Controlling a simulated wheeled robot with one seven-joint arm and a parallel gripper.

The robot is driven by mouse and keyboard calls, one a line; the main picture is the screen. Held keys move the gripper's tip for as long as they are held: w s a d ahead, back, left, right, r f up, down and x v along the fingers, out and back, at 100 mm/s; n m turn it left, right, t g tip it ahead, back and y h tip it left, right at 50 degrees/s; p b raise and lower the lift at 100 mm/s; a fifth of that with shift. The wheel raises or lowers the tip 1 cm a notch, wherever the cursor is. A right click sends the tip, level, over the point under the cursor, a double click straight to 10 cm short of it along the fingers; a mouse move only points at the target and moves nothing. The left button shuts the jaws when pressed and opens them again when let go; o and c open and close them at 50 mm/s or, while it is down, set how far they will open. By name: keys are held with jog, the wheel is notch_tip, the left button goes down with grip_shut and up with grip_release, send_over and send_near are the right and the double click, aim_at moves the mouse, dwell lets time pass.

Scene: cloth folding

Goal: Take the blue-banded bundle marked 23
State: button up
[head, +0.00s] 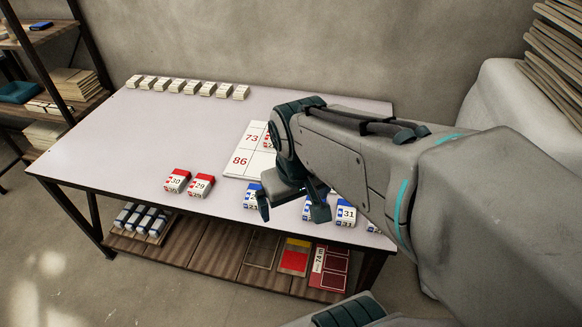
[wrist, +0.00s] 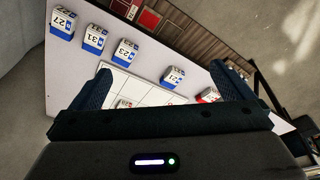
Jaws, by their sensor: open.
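The blue-banded bundle marked 23 (wrist: 125,50) lies on the table near the front edge, in the middle of the blue-banded bundles in the wrist view. In the head view I see only part of it (head: 307,209), behind a finger of my gripper (head: 291,206). My gripper is open and empty over the front of the table. Its fingers also show in the wrist view (wrist: 160,72), with the bundle marked 23 beyond them, left of centre. A blue-banded bundle that seems marked 21 (wrist: 173,76) shows between the fingertips in that view.
Blue-banded bundles marked 31 (head: 345,212) and 27 (wrist: 62,22) lie beside it. Red-banded bundles 30 (head: 176,181) and 29 (head: 201,185) lie to the left. A white numbered board (head: 238,162) is behind. Several white bundles (head: 190,87) line the back. The table's left half is mostly clear.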

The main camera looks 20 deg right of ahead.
jog(key=w+d+f+n+g+h+b, duration=0.1)
jog(key=w+d+f+n+g, duration=0.15)
jog(key=w, duration=0.25)
jog(key=w+d+f+n+g+h+b, duration=0.1)
jog(key=w+d+f+n, duration=0.15)
jog(key=w, duration=0.35)
jog(key=n+g+h+b, duration=0.1)
jog(key=n+g+b, duration=0.15)
jog(key=n, duration=0.25)
send_over(308, 203)
jog(key=shift+t, duration=0.5)
notch_tip(308, 203, down, 17)
jog(key=shift+f, duration=0.15)
jog(key=shift+a+x, duration=0.15)
jog(key=shift+x, duration=1.15)
jog(key=shift+a+x, duration=0.1)
jog(key=shift+x, duration=1.25)
jog(key=shift+w, duration=0.1)
jog(key=c, duration=0.9)
